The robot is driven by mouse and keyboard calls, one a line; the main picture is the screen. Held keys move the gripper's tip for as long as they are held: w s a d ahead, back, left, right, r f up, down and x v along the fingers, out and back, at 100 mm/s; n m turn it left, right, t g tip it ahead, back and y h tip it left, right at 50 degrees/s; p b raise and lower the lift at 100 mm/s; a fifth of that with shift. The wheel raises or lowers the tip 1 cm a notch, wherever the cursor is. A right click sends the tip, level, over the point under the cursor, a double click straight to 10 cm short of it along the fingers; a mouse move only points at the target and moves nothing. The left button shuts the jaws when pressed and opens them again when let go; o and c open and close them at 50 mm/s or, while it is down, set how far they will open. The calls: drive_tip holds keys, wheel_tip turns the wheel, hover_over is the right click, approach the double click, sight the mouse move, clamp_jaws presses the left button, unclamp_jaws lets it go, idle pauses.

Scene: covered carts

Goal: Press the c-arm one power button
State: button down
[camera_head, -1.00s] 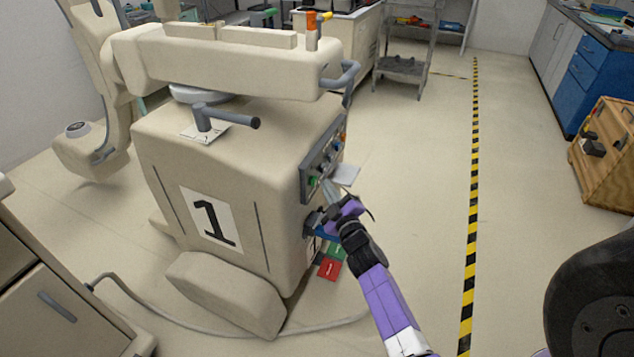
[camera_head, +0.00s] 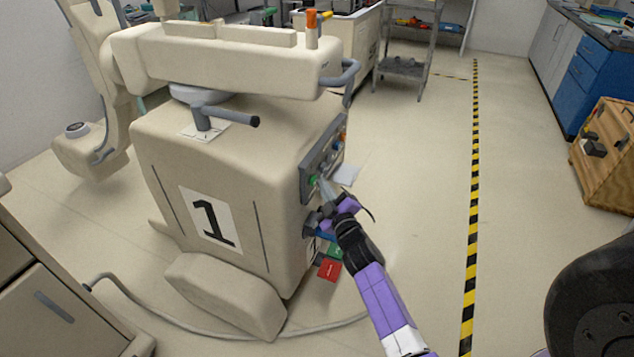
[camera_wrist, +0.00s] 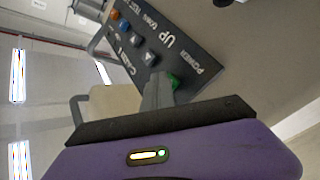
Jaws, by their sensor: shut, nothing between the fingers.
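The C-arm one unit is a beige cart (camera_head: 225,185) with a large black "1" on its side. Its dark control panel (camera_head: 322,160) is on the right face. In the wrist view the panel (camera_wrist: 190,52) reads POWER, UP, DOWN and TEST. The green power button (camera_wrist: 174,82) sits beside the POWER label, partly hidden by my fingers. It also shows in the head view (camera_head: 313,181). My gripper (camera_head: 324,186) is shut and empty, its tip at or very near the green button. I cannot tell whether they touch. In the wrist view my fingers (camera_wrist: 158,90) point at the panel.
Red (camera_head: 329,270) and green tags hang low on the cart below my wrist. A grey handle (camera_head: 345,75) juts out above the panel. A cable lies on the floor at the front. Clear floor lies to the right, up to the yellow-black stripe (camera_head: 471,200).

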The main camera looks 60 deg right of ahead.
idle(0.3)
drive_tip(key=shift+s+p, duration=0.55)
drive_tip(key=s+p, duration=0.4)
drive_tip(key=s, duration=0.2)
drive_tip(key=shift+d, duration=0.25)
idle(0.6)
